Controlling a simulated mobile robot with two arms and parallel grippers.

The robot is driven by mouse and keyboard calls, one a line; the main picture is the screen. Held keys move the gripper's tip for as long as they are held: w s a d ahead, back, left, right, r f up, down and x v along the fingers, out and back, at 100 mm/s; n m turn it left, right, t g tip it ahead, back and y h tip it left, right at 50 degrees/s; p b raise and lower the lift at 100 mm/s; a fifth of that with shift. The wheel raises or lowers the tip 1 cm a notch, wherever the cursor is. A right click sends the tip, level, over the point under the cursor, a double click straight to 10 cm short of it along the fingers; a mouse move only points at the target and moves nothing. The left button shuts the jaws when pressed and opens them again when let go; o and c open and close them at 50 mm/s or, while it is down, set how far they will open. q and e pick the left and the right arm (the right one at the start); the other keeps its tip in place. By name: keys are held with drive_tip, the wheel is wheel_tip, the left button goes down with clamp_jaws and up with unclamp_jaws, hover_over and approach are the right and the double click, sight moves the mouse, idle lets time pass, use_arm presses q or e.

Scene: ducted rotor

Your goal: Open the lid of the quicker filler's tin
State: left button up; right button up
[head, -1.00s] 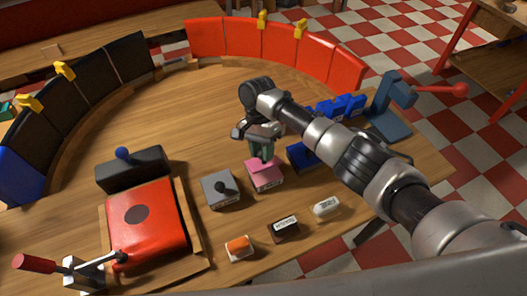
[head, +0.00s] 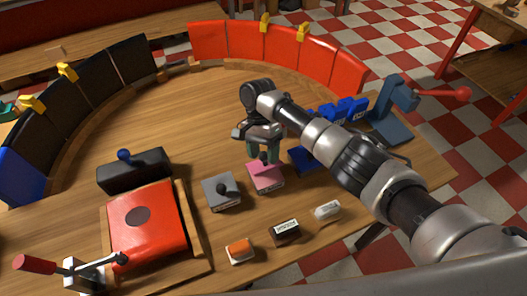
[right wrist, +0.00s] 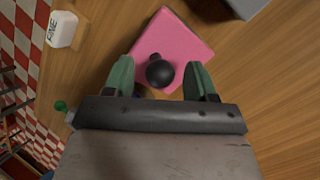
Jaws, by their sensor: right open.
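A pink tin (head: 266,178) with a black knob on its lid stands on the wooden table. It also shows in the right wrist view (right wrist: 190,40), with its knob (right wrist: 160,73) between my fingers. My right gripper (head: 263,152) is open and empty at the pink tin, its green fingers apart on both sides of the knob. A grey tin (head: 221,192) with a black knob stands just left of it. A blue tin (head: 301,160) stands to its right, partly hidden by my right arm. No label tells me which tin belongs to the quicker filler. My left gripper is out of view.
In front stand an orange-and-white block (head: 240,250), a dark labelled block (head: 285,231) and a white block (head: 327,211). A red pad (head: 150,225) with a red-handled lever is at left. A blue stand (head: 392,110) with a red-knobbed lever is at right. Mid-table is clear behind.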

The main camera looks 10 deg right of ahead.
drive_tip(key=shift+r, duration=0.1)
drive_tip(key=shift+w+r, duration=0.25)
drive_tip(key=shift+r, duration=0.05)
drive_tip(key=v, duration=0.9)
drive_tip(key=shift+w+r+b, duration=0.15)
drive_tip(key=shift+r+b, duration=0.2)
drive_tip(key=shift+r, duration=0.05)
